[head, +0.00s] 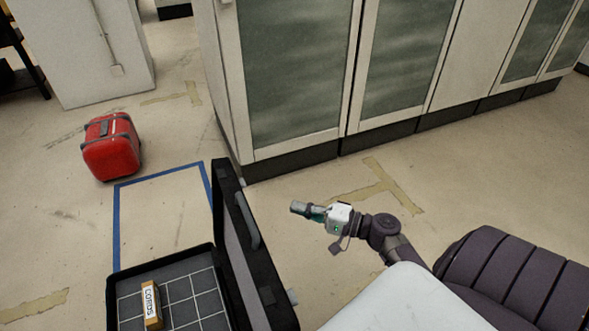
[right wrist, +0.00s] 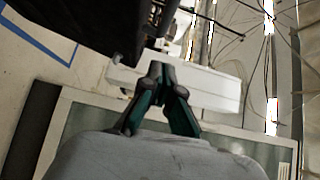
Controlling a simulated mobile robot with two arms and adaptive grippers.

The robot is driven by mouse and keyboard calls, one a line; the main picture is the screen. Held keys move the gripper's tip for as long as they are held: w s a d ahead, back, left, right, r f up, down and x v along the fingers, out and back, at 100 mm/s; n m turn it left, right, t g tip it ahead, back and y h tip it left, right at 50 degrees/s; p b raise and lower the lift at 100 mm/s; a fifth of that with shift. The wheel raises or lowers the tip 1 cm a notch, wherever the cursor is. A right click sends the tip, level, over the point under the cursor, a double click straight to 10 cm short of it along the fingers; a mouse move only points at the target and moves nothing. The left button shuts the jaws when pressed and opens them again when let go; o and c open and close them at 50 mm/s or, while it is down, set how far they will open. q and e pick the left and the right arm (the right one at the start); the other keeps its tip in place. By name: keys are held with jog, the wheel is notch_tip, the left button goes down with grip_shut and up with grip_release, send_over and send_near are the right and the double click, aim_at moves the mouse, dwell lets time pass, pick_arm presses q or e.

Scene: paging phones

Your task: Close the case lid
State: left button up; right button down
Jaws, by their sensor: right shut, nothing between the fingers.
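The black case stands open at the bottom of the head view. Its lid (head: 228,192) stands roughly upright on the right side of the base, with a grey handle (head: 247,220) on its outer face. The base (head: 113,292) has a grey gridded inside, and a box marked "CORDS" (head: 151,303) lies in it. My right gripper (head: 296,208) is to the right of the lid, apart from it, pointing left. It is shut and empty; its closed fingers also show in the right wrist view (right wrist: 161,72). My left gripper is not in view.
A red case (head: 112,158) stands on the floor at left. Blue tape (head: 117,225) outlines a clear floor area behind the black case. Cabinets with glass doors (head: 293,75) line the back. In the right wrist view, a large dark object (right wrist: 85,30) fills the upper left.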

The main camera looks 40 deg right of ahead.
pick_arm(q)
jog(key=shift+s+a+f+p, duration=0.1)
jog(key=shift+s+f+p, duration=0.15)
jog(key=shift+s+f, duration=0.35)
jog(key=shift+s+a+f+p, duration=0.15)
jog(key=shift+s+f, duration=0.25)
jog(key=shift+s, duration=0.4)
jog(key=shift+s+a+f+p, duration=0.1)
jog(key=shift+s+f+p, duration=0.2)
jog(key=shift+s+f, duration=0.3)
pick_arm(e)
jog(key=w+a, duration=0.7)
jog(key=shift+w+a+f, duration=0.2)
jog(key=shift+a, duration=0.05)
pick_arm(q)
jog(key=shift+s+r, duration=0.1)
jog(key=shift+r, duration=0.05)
